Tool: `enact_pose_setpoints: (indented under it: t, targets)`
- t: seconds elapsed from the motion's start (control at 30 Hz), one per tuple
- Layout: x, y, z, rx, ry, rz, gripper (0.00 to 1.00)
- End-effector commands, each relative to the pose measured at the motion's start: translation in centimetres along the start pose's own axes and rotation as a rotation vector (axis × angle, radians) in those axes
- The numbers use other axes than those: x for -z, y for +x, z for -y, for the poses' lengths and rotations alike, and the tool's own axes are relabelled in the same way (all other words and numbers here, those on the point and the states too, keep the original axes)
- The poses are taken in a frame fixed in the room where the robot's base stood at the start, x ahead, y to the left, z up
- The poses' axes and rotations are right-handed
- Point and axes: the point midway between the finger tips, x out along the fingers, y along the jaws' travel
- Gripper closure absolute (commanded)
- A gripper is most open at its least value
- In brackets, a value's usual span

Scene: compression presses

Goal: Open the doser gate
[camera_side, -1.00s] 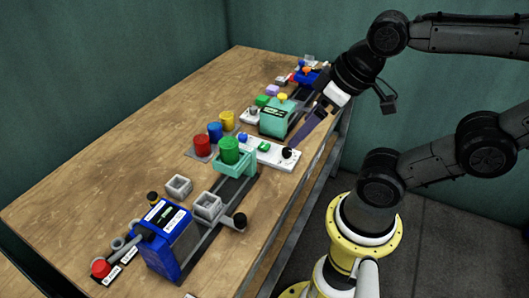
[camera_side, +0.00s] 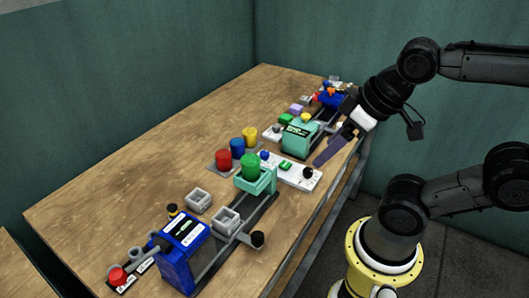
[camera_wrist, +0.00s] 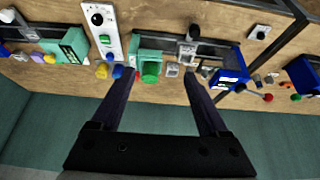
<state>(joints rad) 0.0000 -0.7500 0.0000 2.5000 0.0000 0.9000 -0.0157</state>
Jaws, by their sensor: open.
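A turquoise holder (camera_side: 262,185) with a green cylinder (camera_side: 250,166) on it stands mid-table and looks like the doser. I cannot make out which part is its gate or whether the gate is open. The holder (camera_wrist: 146,54) and green cylinder (camera_wrist: 151,72) also show in the wrist view, between my fingers. In the side view my gripper (camera_side: 318,163) hangs close above the black knob (camera_side: 308,173) of a white panel (camera_side: 290,172); contact is not visible. In the wrist view my gripper (camera_wrist: 160,74) has its fingers wide apart and holds nothing.
Red (camera_side: 224,160), blue (camera_side: 237,147) and yellow (camera_side: 250,136) cylinders stand left of the panel. A blue press (camera_side: 180,255) is at the front and a turquoise press (camera_side: 298,138) behind. Grey open boxes (camera_side: 198,200) sit near the front. The table's left side is clear.

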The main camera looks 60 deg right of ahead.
Motion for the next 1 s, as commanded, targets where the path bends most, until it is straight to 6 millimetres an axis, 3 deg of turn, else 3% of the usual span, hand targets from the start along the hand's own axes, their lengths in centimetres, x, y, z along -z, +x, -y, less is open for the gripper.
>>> enact_pose_setpoints:
  t: [0.13,0.23,0.4,0.57,0.77,1.0]
  targets:
    - [0.1,-0.2,0.0,0.0,-0.107,0.001,0.29]
    - [1.5,-1.2,0.0,-0.003,-0.225,-0.026,0.29]
    - [5.7,-2.1,-0.5,-0.014,-0.434,-0.019,0.29]
    - [9.9,-1.7,-1.6,-0.021,-0.586,0.024,0.29]
    - [15.7,1.1,-4.3,-0.009,-0.752,0.113,0.29]
    - [20.7,7.6,-9.2,0.044,-0.871,0.236,0.29]
